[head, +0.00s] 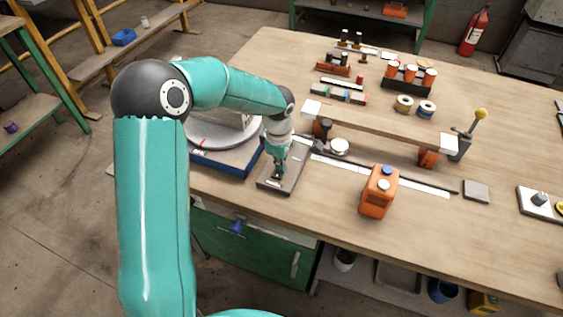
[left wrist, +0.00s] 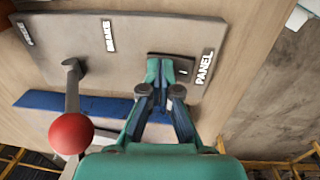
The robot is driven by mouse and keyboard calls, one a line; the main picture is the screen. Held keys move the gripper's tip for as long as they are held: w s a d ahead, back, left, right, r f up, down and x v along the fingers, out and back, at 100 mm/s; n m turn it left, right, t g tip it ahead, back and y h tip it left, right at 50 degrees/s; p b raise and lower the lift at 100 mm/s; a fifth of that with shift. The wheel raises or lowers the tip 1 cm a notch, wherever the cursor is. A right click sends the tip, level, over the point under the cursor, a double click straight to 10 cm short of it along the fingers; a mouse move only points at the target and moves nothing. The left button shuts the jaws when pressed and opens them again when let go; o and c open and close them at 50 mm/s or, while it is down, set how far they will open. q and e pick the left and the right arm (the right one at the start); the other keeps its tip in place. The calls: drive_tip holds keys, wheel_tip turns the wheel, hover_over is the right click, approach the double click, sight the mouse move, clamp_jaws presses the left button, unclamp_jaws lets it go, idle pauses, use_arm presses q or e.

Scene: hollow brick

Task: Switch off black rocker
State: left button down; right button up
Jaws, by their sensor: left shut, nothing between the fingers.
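The black rocker (left wrist: 184,66) sits on a grey plate (left wrist: 215,40) beside the PANEL label in the left wrist view. My left gripper (left wrist: 160,72) is shut and empty, its fingertips over the near-left part of the rocker and hiding some of it. Whether the tips touch it, and which way the rocker is tipped, I cannot tell. In the head view my left gripper (head: 277,178) points down at the plate (head: 293,178) near the table's front edge; the rocker is not clear there. My right gripper is not in view.
A lever with a red ball (left wrist: 70,133) rises from the same plate near the BRAKE label. A raised wooden shelf (head: 380,125) lies behind.

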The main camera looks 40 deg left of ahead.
use_arm(q)
drive_tip(key=shift+s+d+r+b, duration=0.2)
drive_tip(key=shift+s+b, duration=0.15)
drive_tip(key=shift+s, duration=0.3)
drive_tip(key=r+p, duration=0.1)
drive_tip(key=r, duration=0.2)
drive_tip(key=r+p, duration=0.1)
drive_tip(key=shift+w+a+r+p, duration=0.1)
drive_tip(key=shift+w+r+p, duration=0.15)
drive_tip(key=shift+p, duration=0.05)
wheel_tip(320, 180, up, 9)
drive_tip(key=w+b, duration=0.1)
drive_tip(key=shift+r, duration=0.15)
drive_tip(key=shift+a, duration=0.15)
